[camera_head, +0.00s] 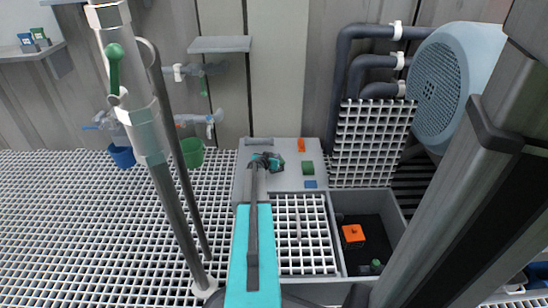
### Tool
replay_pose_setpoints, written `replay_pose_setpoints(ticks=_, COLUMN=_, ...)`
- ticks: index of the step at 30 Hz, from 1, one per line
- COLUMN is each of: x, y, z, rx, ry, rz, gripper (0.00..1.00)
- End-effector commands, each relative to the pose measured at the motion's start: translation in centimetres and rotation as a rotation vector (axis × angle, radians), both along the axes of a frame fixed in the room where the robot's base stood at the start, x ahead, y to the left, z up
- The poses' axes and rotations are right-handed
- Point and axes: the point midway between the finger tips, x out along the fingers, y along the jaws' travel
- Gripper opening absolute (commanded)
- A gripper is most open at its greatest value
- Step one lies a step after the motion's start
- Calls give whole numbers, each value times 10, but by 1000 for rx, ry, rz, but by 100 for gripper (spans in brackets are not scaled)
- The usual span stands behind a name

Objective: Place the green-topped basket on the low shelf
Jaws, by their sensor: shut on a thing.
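My gripper (268,161) is at the far end of my teal arm, over the grey panel in the middle. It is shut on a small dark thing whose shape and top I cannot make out. A green basket or bucket (192,153) hangs below the pipework to the left, apart from my gripper. I cannot tell if it is the green-topped basket. A flat grey shelf (219,44) is on the back wall above. Another shelf (22,52) at the upper left holds small blue things with green tops (33,40). I cannot tell which shelf is the low one.
A grey pipe (150,150) with a green lever stands at the left. A blue bucket (122,157) hangs beyond it. The grey panel (283,183) carries green, orange and blue pieces. A dark bin (396,206) holds an orange block (352,236). Open grating lies left.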

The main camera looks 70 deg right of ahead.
Motion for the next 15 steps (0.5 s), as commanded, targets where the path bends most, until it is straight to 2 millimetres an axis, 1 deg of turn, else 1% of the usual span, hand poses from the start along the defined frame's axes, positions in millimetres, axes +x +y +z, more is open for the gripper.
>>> replay_pose_setpoints(ticks=4, x=0, y=0, z=-2, rx=0, ry=0, rz=0, gripper=0)
replay_pose_setpoints(ticks=5, x=0, y=0, z=-2, rx=0, ry=0, rz=0, gripper=21)
replay_pose_setpoints(ticks=6, x=0, y=0, z=-2, rx=0, ry=0, rz=0, gripper=28)
replay_pose_setpoints(ticks=8, x=0, y=0, z=-2, rx=0, ry=0, rz=0, gripper=38)
replay_pose_setpoints(ticks=15, x=0, y=0, z=-2, rx=0, ry=0, rz=0, gripper=38)
